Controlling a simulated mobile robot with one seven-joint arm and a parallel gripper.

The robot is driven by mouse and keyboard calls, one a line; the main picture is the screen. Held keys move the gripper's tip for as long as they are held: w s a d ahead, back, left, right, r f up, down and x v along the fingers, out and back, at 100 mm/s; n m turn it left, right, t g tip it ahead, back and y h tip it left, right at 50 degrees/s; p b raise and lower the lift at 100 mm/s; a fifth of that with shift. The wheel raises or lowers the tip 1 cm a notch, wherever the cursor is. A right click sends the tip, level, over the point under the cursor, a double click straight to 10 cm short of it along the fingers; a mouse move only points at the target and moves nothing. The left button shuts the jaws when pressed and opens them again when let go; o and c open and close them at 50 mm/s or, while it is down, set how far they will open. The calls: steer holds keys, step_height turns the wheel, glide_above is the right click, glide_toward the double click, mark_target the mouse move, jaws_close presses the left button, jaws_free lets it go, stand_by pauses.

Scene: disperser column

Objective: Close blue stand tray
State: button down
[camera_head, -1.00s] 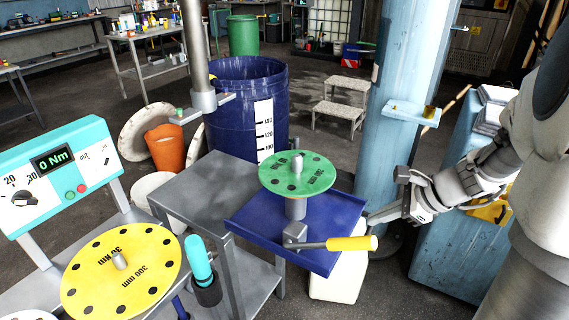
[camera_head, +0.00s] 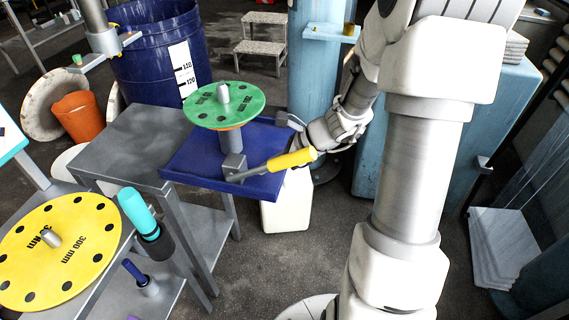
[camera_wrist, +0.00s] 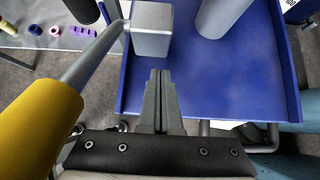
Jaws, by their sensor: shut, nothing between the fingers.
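The blue tray (camera_head: 262,142) juts out to the right from the grey stand in the head view. It carries a green disc (camera_head: 224,104) on a grey post and a grey block with a yellow-handled lever (camera_head: 292,159). In the wrist view the tray (camera_wrist: 225,75) fills the upper right, with the grey block (camera_wrist: 151,28) ahead and the yellow handle (camera_wrist: 38,120) at left. My gripper (camera_wrist: 160,74) is shut and empty, its fingertips reaching over the tray's near edge. I cannot tell if they touch it. The lever partly hides my gripper in the head view.
The grey stand (camera_head: 135,135) stands left of the tray. A yellow disc (camera_head: 60,250) and a teal-handled tool (camera_head: 140,212) are at lower left. A white canister (camera_head: 287,205) stands below the tray, and a light blue column (camera_head: 313,75) rises behind.

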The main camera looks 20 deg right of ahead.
mark_target(246, 167)
steer(key=shift+w+a+r, duration=0.1)
steer(key=shift+w+a, duration=0.65)
steer(key=shift+a, duration=0.3)
steer(key=shift+w+a, duration=0.25)
steer(key=shift+a, duration=0.15)
steer(key=w+a+p, duration=0.2)
steer(key=w+a, duration=0.3)
steer(key=a, duration=0.3)
steer(key=w+a+p, duration=0.3)
steer(key=w+a, duration=0.3)
steer(key=a, duration=0.2)
steer(key=w+a+p, duration=0.2)
steer(key=w+a, duration=0.4)
steer(key=a, duration=0.1)
steer(key=shift+w+a, duration=0.15)
steer(key=shift+a, duration=0.25)
steer(key=shift+w+a+r, duration=0.1)
steer(key=shift+r, duration=0.15)
